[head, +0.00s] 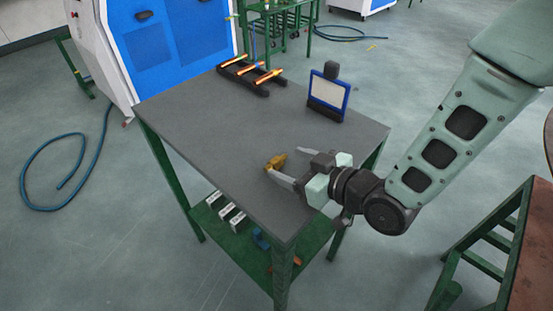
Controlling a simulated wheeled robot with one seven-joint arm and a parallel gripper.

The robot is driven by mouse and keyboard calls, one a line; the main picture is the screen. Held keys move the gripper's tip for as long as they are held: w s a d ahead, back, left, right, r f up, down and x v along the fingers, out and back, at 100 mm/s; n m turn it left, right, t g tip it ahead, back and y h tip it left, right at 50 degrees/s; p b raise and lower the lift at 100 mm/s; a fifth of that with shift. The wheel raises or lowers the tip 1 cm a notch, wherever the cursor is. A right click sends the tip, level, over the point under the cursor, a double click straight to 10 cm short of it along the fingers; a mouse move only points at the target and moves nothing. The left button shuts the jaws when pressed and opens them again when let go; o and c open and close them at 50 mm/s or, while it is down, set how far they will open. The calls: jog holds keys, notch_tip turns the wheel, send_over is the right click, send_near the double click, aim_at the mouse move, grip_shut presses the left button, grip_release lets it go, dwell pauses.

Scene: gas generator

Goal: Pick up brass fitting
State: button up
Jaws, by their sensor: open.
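The brass fitting (275,162) is a small gold-coloured piece on the grey tabletop, near the table's front right part. My gripper (284,169) reaches in from the right, low over the table, with its fingers pointing left toward the fitting. The jaws are open. The near fingertip is beside the fitting in the picture. The far finger is partly hidden by the gripper body, and I cannot tell whether the fitting lies between the fingers or touches one.
The grey table (200,120) has a black rack (243,82) with copper-coloured tubes at the back and a blue-framed display (327,97) at the back right. Its left and middle are clear. A lower green shelf (215,232) holds several small items. Another table (530,260) stands at right.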

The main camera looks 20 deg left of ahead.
aim_at(279, 161)
jog(key=shift+x, duration=1.4)
jog(key=c, duration=1.1)
jog(key=shift+r, duration=0.2)
